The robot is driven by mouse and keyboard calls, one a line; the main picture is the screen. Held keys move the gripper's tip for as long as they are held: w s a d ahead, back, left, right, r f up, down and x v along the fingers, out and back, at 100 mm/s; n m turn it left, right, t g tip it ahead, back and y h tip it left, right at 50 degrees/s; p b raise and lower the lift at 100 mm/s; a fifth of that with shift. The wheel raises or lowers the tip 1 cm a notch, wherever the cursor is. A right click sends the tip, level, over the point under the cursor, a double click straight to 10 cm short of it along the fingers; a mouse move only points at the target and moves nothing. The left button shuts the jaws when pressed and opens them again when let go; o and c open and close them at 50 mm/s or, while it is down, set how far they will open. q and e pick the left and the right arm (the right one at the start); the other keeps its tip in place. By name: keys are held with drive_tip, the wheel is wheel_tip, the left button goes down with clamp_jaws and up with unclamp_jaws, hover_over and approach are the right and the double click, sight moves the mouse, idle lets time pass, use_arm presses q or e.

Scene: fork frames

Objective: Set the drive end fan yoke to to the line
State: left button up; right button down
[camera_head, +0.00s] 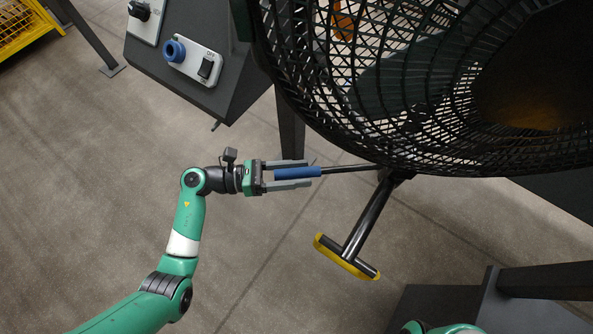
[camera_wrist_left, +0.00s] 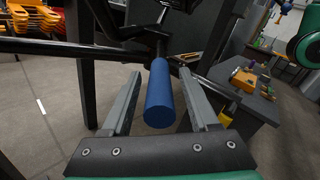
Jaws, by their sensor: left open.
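The fan (camera_head: 440,100), with a black wire cage, fills the upper right of the head view. Below it a dark rod with a blue grip (camera_head: 298,173) points left. A second dark bar runs down from the same joint to a crossbar handle (camera_head: 346,257) with a yellow edge. My left gripper (camera_head: 300,174) is open, with its fingers on either side of the blue grip. In the left wrist view the blue grip (camera_wrist_left: 159,95) lies between the two fingers, with visible gaps. No line mark can be made out. My right gripper is not seen.
A dark control box (camera_head: 205,70) with a blue knob and an OFF switch stands at upper left. A dark post (camera_head: 290,125) stands behind the grip. A workbench with orange items (camera_wrist_left: 243,82) shows at right in the wrist view. Open floor (camera_head: 90,180) lies at left.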

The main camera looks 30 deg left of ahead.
use_arm(q)
clamp_jaws()
idle(1.4)
